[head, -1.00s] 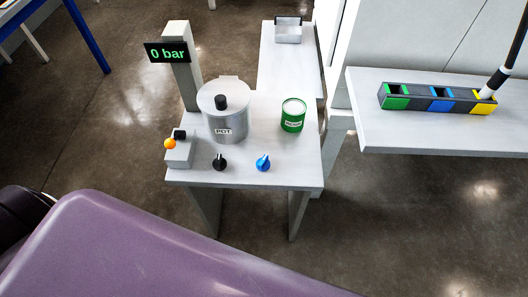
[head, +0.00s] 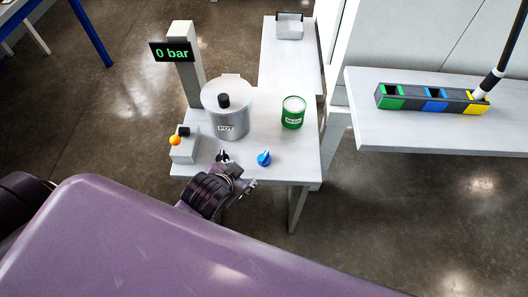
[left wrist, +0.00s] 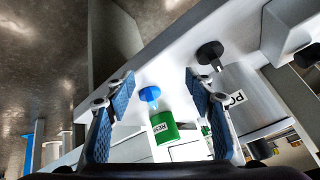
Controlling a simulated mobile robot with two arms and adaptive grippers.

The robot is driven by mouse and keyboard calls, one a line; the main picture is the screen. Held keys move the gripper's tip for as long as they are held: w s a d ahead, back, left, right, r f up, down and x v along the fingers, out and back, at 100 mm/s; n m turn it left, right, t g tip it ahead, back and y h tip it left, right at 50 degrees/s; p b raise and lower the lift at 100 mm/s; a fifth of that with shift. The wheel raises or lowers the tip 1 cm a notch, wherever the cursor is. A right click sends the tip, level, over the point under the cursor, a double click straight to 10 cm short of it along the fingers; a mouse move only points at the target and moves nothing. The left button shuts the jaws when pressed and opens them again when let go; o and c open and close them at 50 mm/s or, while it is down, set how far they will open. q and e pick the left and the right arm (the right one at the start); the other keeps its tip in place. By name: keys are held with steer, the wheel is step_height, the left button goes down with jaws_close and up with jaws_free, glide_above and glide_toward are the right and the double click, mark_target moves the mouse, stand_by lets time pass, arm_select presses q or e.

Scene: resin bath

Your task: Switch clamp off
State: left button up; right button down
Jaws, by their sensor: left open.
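A grey box (head: 184,154) with an orange ball-ended lever (head: 175,140) and a black part on top stands at the table's left front corner. A black knob (head: 222,155) and a blue knob (head: 264,157) sit along the front edge. I cannot tell which control is the clamp's. My left gripper (head: 242,172) is open at the front edge, partly overlapping the black knob. In the left wrist view, its fingers (left wrist: 160,88) are apart, with the blue knob (left wrist: 150,94) seen between them and the black knob (left wrist: 210,52) beyond the right finger. My right gripper is not in view.
A silver lidded pot (head: 226,112) stands behind the knobs, with a green can (head: 293,112) to its right. A display (head: 172,52) on a post reads 0 bar. A side table (head: 440,130) at right holds a bin strip (head: 411,98) with coloured sections.

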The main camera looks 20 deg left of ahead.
arm_select(q)
steer(key=w+d+r+m+t+h, duration=0.2)
steer(key=w+d+r+m+t, duration=0.3)
steer(key=w+r, duration=0.5)
steer(key=w+d+r+m+t+h, duration=0.1)
steer(key=w+d+r+m+t, duration=0.5)
steer(key=r, duration=0.6)
steer(key=d+r+m+h, duration=0.7)
steer(key=r, duration=0.1)
steer(key=s+d+r+m+g+h, duration=0.1)
steer(key=s+d+m+g+h, duration=0.2)
steer(key=d+m+g+h, duration=0.4)
steer(key=s+d+r+m+g+h, duration=0.15)
steer(key=s+d+m, duration=0.3)
steer(key=m, duration=0.45)
steer(key=s+d+f+m+g, duration=0.3)
steer(key=s+f+m+g, duration=0.1)
steer(key=f+m+g, duration=0.4)
steer(key=m+g+y, duration=0.2)
steer(key=m+y, duration=0.8)
steer(key=y, duration=0.8)
glide_above(264, 156)
step_height(264, 156, down, 18)
steer(key=shift+r+p, duration=0.1)
steer(key=shift+p, duration=0.25)
step_height(264, 156, down, 8)
steer(key=shift+r+p, duration=0.15)
steer(key=shift+p, duration=0.65)
